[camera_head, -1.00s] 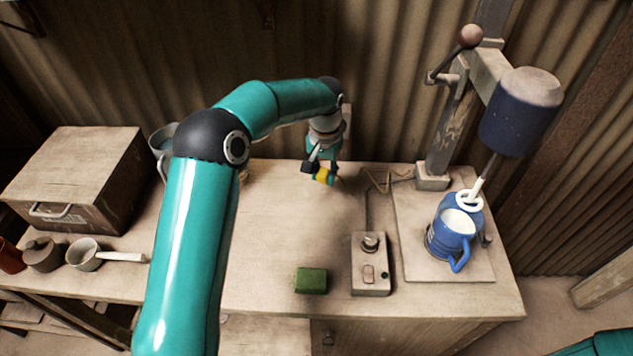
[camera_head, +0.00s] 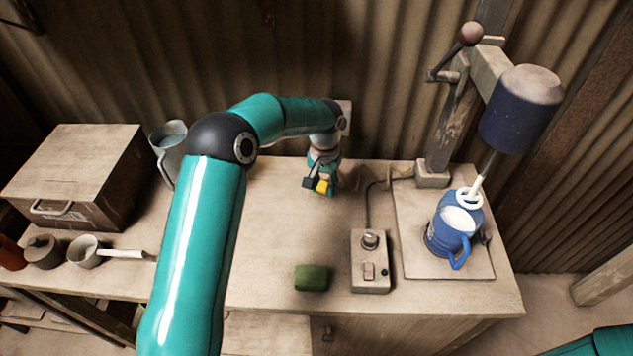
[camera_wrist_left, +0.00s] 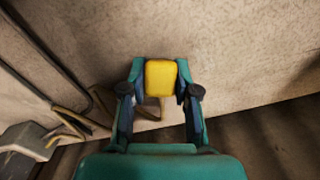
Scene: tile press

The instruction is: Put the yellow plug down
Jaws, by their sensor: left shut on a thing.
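The yellow plug (camera_head: 324,187) is a small yellow block between the fingers of my left gripper (camera_head: 319,184), near the back of the bench by the wall. In the left wrist view the plug (camera_wrist_left: 161,79) sits between both fingertips, and the left gripper (camera_wrist_left: 160,85) is shut on it. The bench top shows beneath it; I cannot tell whether the plug touches it. Of my right arm only a teal part shows at the lower right corner in the head view; its gripper is out of view.
A switch box (camera_head: 370,262) with a cable stands on the bench, right of a green block (camera_head: 312,278). A blue jug (camera_head: 453,232) stands on the press base (camera_head: 420,262) at the right. A metal pitcher (camera_head: 171,143) stands behind my left arm. The bench middle is clear.

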